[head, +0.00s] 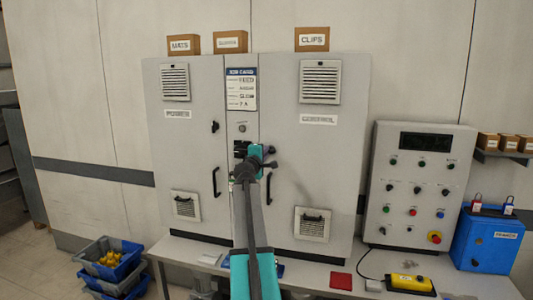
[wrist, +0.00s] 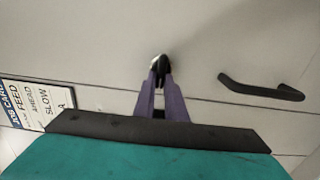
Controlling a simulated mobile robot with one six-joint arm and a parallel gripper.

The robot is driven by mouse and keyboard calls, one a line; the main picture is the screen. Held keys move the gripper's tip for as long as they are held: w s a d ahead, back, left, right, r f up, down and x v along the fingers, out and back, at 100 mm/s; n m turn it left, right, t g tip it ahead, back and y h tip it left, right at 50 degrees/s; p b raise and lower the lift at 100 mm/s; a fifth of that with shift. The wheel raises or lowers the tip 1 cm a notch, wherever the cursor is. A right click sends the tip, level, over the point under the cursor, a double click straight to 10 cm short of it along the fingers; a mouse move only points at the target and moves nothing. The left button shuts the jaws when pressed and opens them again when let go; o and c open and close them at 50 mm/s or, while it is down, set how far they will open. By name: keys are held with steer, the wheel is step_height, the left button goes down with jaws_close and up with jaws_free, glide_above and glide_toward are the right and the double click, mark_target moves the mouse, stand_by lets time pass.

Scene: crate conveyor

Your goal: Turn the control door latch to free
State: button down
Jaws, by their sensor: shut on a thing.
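The control door (head: 335,170) is the right door of the grey cabinet, labelled CONTROL, and it looks closed. Its latch (wrist: 160,61) is a small black knob between my fingertips in the wrist view. In the head view my gripper (head: 268,157) covers most of the latch. My gripper (wrist: 160,77) is shut on the latch, with both purple-grey fingers against it. Which way the latch points cannot be told. The black control door handle (head: 268,188) is below the gripper and also shows at the right in the wrist view (wrist: 262,88).
The power door (head: 185,140) with its own black latch (head: 215,127) is at left. A job card (head: 241,89) is on the strip between the doors. A button panel (head: 418,185) stands at right. Small boxes (head: 312,39) sit on top of the cabinet. Blue crates (head: 112,280) are at lower left.

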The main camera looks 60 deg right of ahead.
steer(key=shift+w+a, duration=0.15)
steer(key=shift+w, duration=0.15)
steer(key=c, duration=1.8)
jaws_free()
steer(key=shift+w, duration=0.1)
steer(key=shift+s, duration=0.2)
steer(key=b+v, duration=0.3)
steer(key=v, duration=1)
steer(key=shift+a+b, duration=0.3)
steer(key=shift+s, duration=0.1)
